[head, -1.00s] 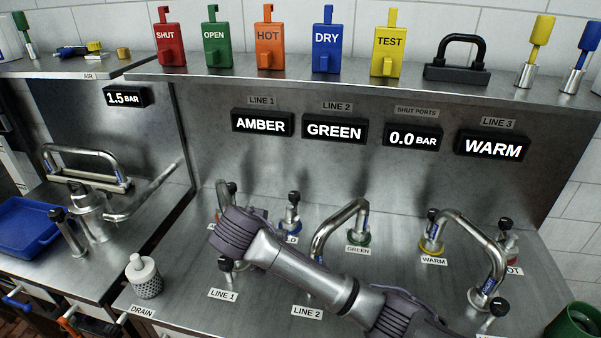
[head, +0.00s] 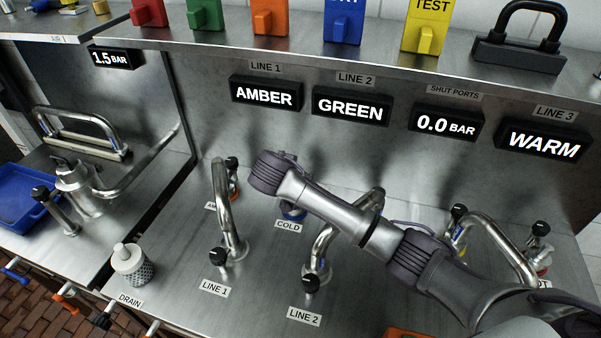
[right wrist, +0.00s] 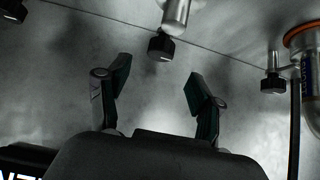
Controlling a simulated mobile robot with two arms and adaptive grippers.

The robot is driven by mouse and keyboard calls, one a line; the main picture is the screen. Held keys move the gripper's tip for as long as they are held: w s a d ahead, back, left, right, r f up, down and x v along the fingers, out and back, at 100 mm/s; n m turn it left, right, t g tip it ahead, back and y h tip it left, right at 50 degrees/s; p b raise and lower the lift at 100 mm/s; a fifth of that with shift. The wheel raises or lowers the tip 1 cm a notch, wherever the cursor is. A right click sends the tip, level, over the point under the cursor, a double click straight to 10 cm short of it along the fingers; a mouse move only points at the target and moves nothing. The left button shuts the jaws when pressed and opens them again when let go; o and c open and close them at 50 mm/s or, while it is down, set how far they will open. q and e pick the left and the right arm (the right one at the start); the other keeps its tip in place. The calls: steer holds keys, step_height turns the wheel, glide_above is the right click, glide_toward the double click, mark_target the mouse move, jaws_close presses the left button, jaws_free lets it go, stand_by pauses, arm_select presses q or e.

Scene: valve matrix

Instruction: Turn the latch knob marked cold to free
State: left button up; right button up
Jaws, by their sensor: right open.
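In the right wrist view my right gripper (right wrist: 158,84) is open and empty. A black knob (right wrist: 160,47) under a silver cylinder is just beyond the gap between its fingertips, apart from both. It may be the cold knob, but no blue ring or label shows there. My right gripper is hidden behind my arm in the head view. My left gripper is not in view.
A bent pipe at LINE 1 (head: 224,205) stands left of my arm, and the LINE 2 pipe (head: 322,245) is below it. Another black knob (right wrist: 273,83) and an orange-ringed port (right wrist: 302,36) are at the right wrist view's right. Displays (head: 267,95) line the back wall.

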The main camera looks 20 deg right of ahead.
steer(key=x, duration=0.5)
steer(key=shift+w+d+f, duration=0.15)
steer(key=shift+w+f, duration=0.1)
steer(key=shift+w+d+f, duration=0.15)
steer(key=shift+w+f, duration=0.15)
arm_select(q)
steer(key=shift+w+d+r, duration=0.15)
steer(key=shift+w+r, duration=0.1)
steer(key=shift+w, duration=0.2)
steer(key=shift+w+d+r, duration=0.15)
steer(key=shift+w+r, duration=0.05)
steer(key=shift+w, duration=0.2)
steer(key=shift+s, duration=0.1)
arm_select(e)
steer(key=c, duration=1.1)
arm_select(q)
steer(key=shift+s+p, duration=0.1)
steer(key=shift+p, duration=0.2)
arm_select(e)
steer(key=shift+c, duration=0.2)
